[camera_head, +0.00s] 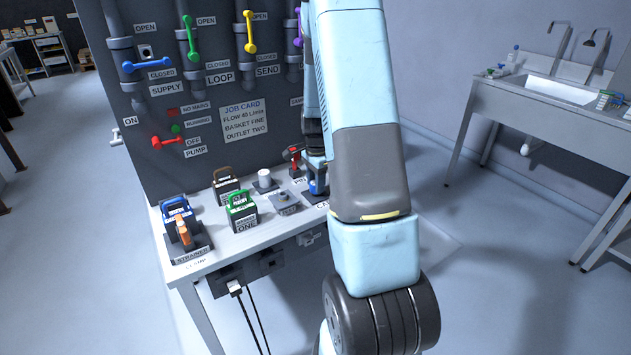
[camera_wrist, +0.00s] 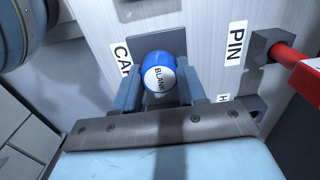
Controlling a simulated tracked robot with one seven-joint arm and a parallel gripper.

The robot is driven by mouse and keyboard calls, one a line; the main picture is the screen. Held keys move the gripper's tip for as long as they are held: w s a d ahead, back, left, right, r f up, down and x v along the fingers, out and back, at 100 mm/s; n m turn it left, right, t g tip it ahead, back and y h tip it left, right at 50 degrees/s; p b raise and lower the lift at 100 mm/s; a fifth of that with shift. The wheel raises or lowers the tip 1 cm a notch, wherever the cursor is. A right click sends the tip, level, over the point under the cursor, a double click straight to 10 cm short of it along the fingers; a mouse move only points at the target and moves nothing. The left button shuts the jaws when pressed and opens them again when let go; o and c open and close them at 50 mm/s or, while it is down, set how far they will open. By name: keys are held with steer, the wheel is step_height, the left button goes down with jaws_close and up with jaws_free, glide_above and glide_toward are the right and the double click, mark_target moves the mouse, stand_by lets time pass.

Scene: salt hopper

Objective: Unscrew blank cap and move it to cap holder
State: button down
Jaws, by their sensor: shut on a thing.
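The blank cap (camera_wrist: 158,72) is blue with a white top marked BLANK. In the wrist view my gripper (camera_wrist: 163,84) is shut on it, one finger on each side. The cap is over or on a dark square pad (camera_wrist: 158,44) beside a label starting "CA", apparently the cap holder. I cannot tell whether the cap touches the pad. In the head view my arm covers most of this spot, and a little blue shows at my gripper (camera_head: 318,186) near the bench's right end.
A red-handled pin (camera_wrist: 298,66) stands in a bracket close right of my gripper. On the bench (camera_head: 222,240) are a white-topped fitting (camera_head: 264,178), a grey fitting (camera_head: 284,200), a green-framed basket (camera_head: 241,212) and a strainer (camera_head: 182,226). The valve panel (camera_head: 240,75) rises behind.

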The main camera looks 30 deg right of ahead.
steer(key=shift+f, duration=0.75)
steer(key=shift+c, duration=0.4)
jaws_free()
stand_by(0.4)
steer(key=shift+r, duration=0.1)
steer(key=shift+r, duration=2.95)
steer(key=shift+r, duration=0.1)
step_height(320, 180, up, 14)
steer(key=shift+f, duration=0.25)
